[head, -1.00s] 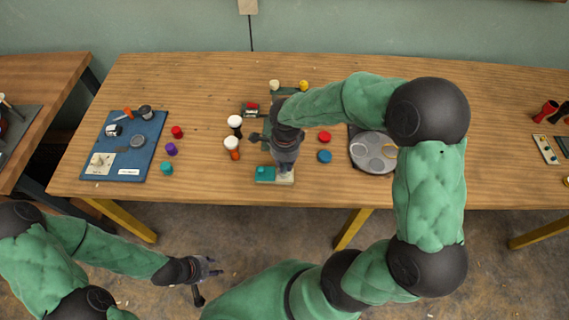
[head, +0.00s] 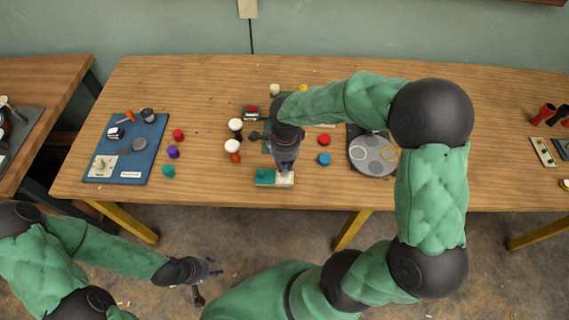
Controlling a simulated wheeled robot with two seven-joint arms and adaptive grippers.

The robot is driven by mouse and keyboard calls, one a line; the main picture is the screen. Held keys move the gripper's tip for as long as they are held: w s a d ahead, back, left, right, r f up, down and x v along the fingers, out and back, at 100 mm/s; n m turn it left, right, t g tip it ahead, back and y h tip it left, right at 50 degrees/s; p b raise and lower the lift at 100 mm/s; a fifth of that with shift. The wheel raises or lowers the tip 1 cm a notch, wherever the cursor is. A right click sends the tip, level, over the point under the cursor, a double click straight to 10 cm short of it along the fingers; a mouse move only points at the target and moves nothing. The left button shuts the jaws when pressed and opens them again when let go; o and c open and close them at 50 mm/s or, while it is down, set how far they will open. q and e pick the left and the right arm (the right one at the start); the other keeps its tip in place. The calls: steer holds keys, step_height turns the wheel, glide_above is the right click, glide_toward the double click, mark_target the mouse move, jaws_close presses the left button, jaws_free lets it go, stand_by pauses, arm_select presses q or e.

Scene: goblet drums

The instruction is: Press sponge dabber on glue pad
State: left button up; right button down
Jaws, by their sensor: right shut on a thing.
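A small two-part pad, teal on the left and pale on the right, lies near the table's front edge; I take it for the glue pad (head: 264,178). My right gripper (head: 285,170) points down over its pale half. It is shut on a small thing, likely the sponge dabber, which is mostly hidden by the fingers. I cannot tell whether that thing touches the pad. My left gripper (head: 207,280) is open and empty in front of the table, below the tabletop's edge in the picture.
Two white-topped goblet drums (head: 232,146) stand just left of my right gripper. A blue mat (head: 150,160) with tools lies left. My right arm covers the table's back middle.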

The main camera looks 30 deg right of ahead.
steer(key=shift+r+p, duration=1.3)
steer(key=shift+r, duration=1)
arm_select(q)
step_height(320, 180, up, 3)
steer(key=shift+f, duration=0.1)
steer(key=shift+s, duration=0.1)
arm_select(e)
steer(key=shift+f, duration=0.1)
